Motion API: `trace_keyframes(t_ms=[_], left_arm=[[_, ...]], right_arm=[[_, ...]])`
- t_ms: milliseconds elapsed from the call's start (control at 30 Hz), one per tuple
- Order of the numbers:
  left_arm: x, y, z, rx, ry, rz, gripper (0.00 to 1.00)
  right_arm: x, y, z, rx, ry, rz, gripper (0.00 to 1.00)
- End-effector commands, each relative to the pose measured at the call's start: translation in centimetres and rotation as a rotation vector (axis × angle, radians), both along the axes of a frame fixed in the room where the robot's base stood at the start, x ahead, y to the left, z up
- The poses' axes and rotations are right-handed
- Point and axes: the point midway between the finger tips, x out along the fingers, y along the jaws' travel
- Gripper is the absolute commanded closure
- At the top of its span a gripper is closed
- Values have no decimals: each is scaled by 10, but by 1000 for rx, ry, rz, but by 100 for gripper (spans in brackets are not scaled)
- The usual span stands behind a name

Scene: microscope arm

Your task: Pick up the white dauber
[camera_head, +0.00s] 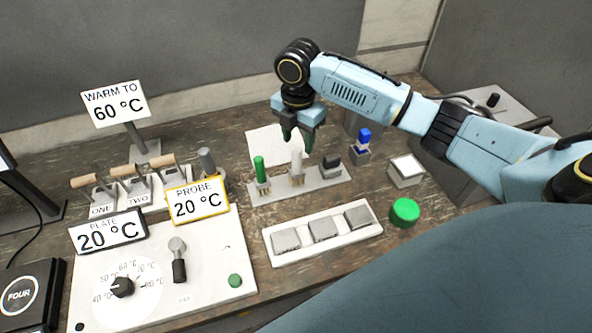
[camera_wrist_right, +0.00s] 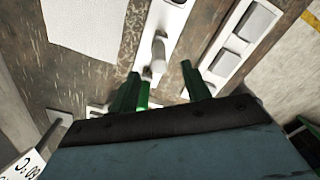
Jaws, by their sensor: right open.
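The white dauber (camera_head: 297,160) stands upright in a low grey rack (camera_head: 318,184), between a green dauber (camera_head: 259,170) on its left and a black one (camera_head: 332,162) on its right. My right gripper (camera_head: 298,143) points down just above the white dauber, its fingers apart and empty. In the right wrist view the white dauber (camera_wrist_right: 158,56) shows ahead of the open fingers (camera_wrist_right: 160,82), roughly between them. The green dauber (camera_wrist_right: 143,96) is partly hidden beside the left finger there. I cannot tell whether the fingertips are level with the white dauber's top. My left gripper is not in view.
A white sheet (camera_head: 262,145) lies behind the rack. A tray with grey pads (camera_head: 337,218) is in front. A blue bottle (camera_head: 362,141), a white-topped block (camera_head: 405,168) and a green disc (camera_head: 405,211) are at right. The PROBE sign (camera_head: 197,202) and control panel (camera_head: 215,265) are at left.

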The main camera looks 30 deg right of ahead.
Motion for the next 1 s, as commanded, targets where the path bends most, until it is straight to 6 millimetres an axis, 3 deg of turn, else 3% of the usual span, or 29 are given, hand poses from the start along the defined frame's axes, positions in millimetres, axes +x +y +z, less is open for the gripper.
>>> trace_keyframes(t_ms=[100,367,633,933,1000], left_arm=[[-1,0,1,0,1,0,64],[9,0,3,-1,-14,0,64],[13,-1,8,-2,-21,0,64],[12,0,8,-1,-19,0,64],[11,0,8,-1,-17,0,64]], right_arm=[[0,0,-20,1,1,-2,52],[-1,1,-40,2,2,-1,52],[0,1,-78,0,-1,-2,52],[0,0,-84,0,-2,-1,52],[0,0,-84,0,-2,-1,60]])
